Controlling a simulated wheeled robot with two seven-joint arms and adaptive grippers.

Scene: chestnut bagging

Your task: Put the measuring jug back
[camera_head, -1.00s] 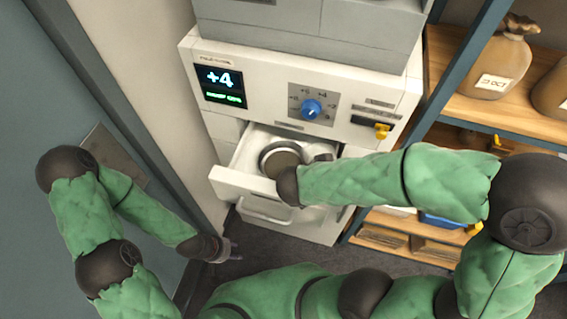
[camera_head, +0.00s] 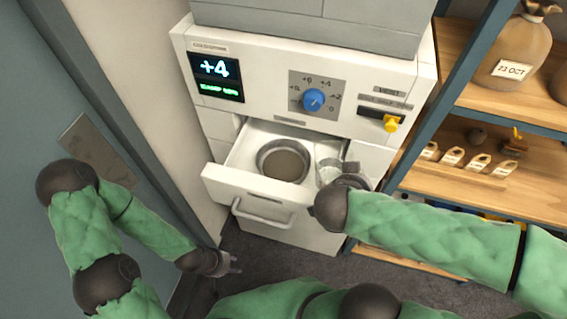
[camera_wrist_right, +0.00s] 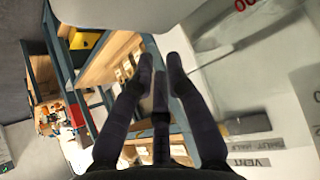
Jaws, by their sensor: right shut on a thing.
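The measuring jug (camera_head: 327,172) is a small clear, whitish vessel at the right side of the open drawer in the head view. My right gripper (camera_head: 347,170) is shut on it, and the wrist and fingers hide part of it. In the right wrist view a clear wall with red figures (camera_wrist_right: 215,25) lies close beyond the fingertips of my right gripper (camera_wrist_right: 160,62). I cannot tell whether the jug touches the drawer. My left gripper (camera_head: 232,263) hangs empty low at the left, its small fingers apart.
The white machine's drawer (camera_head: 245,187) stands open, with a round metal-rimmed pan (camera_head: 284,161) in it. A wooden shelf (camera_head: 480,185) with small labels and a tied sack (camera_head: 521,55) stands right.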

